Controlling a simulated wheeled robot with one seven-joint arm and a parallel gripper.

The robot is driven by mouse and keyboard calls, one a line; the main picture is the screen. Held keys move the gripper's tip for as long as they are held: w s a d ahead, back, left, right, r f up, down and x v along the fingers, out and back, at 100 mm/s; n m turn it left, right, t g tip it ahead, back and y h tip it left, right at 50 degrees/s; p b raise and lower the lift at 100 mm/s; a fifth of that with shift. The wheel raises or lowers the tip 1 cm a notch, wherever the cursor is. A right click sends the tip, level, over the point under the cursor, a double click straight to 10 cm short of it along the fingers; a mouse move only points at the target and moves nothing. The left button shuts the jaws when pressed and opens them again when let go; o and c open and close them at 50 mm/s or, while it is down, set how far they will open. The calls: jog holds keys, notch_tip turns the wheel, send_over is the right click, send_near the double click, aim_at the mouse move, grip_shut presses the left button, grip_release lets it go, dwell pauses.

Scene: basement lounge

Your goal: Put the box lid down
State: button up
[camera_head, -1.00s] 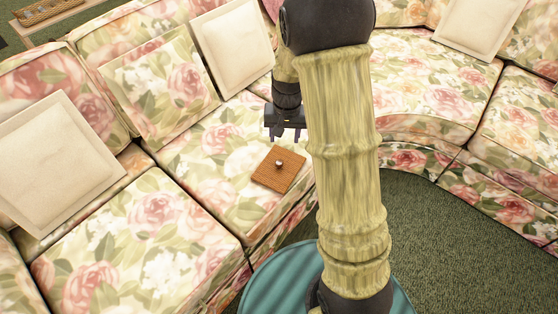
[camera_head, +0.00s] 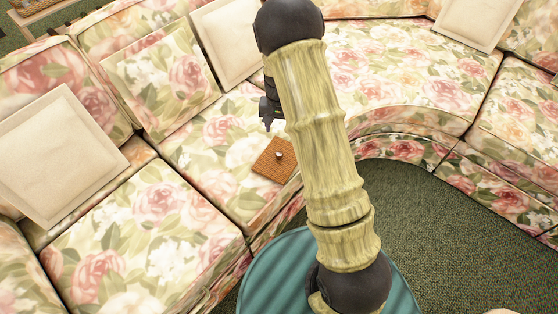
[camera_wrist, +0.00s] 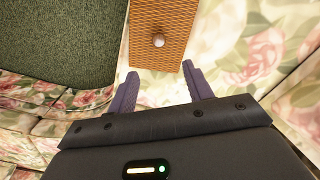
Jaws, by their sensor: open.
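The box lid (camera_head: 273,160) is a flat orange-brown woven square with a small round silver knob. It lies flat on the floral sofa seat near its front edge. In the wrist view the lid (camera_wrist: 176,22) shows at the top, beyond my fingertips, with its knob toward the middle. My gripper (camera_wrist: 160,78) is open and empty, its two dark purple fingers apart with only sofa fabric between them. In the head view my gripper (camera_head: 268,122) is partly hidden behind my arm, above the seat and on the back side of the lid.
The floral sofa (camera_head: 190,222) curves around me, with cream cushions (camera_head: 62,155) against its back. Green carpet (camera_head: 440,230) covers the open floor at the right. A wooden item (camera_head: 40,8) is partly visible at the top left.

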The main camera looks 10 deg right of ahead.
jog(key=b, duration=0.2)
send_over(279, 153)
notch_tip(279, 153, down, 8)
jog(key=shift+w+f, duration=0.1)
jog(key=f+b, duration=0.1)
jog(key=f, duration=0.4)
jog(key=shift+s+f, duration=0.1)
jog(key=shift+s, duration=0.1)
dwell(0.4)
grip_shut()
